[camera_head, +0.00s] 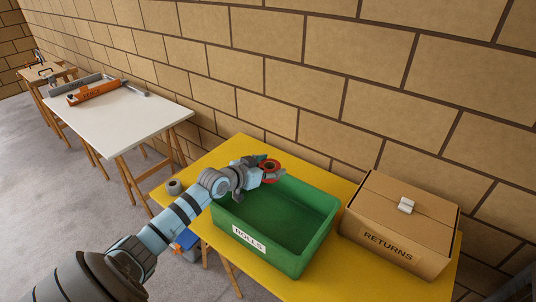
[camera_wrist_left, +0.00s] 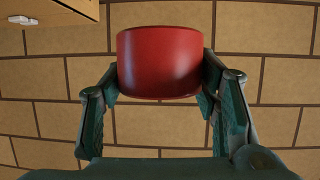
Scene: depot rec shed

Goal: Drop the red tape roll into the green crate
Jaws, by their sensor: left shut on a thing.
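The red tape roll (camera_head: 270,166) is held between the fingers of my left gripper (camera_head: 267,170), above the far left part of the green crate. It also shows in the left wrist view (camera_wrist_left: 160,62), with a finger of the gripper (camera_wrist_left: 160,85) against each side. The green crate (camera_head: 272,262) stands on a yellow table and carries a label reading ROLLS. Its visible inside looks empty; my arm hides its left corner. My right gripper is not in view.
A cardboard box (camera_head: 385,240) labelled RETURNS, with a small white object (camera_head: 406,205) on top, stands right of the crate. A grey roll (camera_head: 174,187) sits at the left edge of the yellow table (camera_head: 228,150). A white table (camera_head: 130,120) with tools is farther left. A brick wall runs behind.

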